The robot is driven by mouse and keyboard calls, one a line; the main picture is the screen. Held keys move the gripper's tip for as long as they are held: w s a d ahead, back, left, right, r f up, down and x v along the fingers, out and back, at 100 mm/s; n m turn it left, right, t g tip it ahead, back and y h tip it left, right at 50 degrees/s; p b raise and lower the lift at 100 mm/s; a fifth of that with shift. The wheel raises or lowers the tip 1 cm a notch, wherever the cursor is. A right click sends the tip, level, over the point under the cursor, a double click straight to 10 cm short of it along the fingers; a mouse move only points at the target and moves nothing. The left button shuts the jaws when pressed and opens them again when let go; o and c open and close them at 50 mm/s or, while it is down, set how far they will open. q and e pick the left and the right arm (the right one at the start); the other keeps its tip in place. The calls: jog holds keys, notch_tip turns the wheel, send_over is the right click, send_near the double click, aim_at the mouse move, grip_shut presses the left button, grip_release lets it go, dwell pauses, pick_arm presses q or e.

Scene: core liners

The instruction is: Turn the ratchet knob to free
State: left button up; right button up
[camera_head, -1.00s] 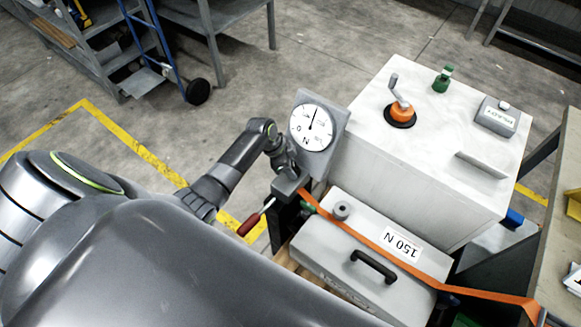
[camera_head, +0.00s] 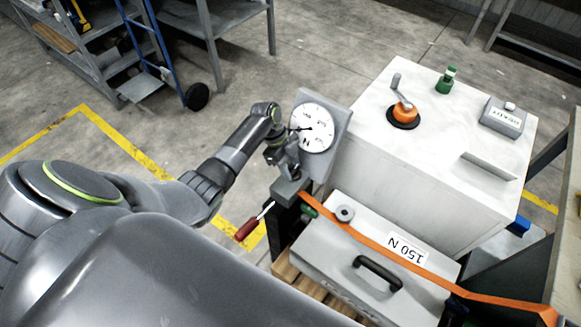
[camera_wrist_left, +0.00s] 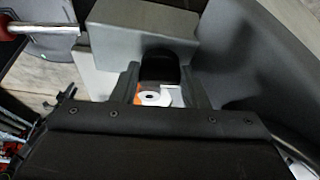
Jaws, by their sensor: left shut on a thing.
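The ratchet is a grey block (camera_head: 289,192) below the dial, with a red-handled lever (camera_head: 247,228) sticking out to the left. My left gripper (camera_head: 285,165) is right over the block, in front of the dial's lower left edge. In the left wrist view the fingertips (camera_wrist_left: 160,85) are closed around a short dark knob (camera_wrist_left: 160,66) beside the grey block. The knob's marking is not visible, and the head view hides the knob behind my gripper. An orange strap (camera_head: 420,265) runs from the ratchet across the grey case. My right gripper is not in view.
A round dial (camera_head: 318,128) marked N stands behind my left gripper, its needle pointing left. A white cabinet (camera_head: 440,170) carries an orange crank (camera_head: 403,112), a green knob and a grey box.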

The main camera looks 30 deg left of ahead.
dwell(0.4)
pick_arm(q)
jog(key=o, duration=1)
jog(key=shift+r, duration=0.1)
jog(key=shift+w, duration=0.1)
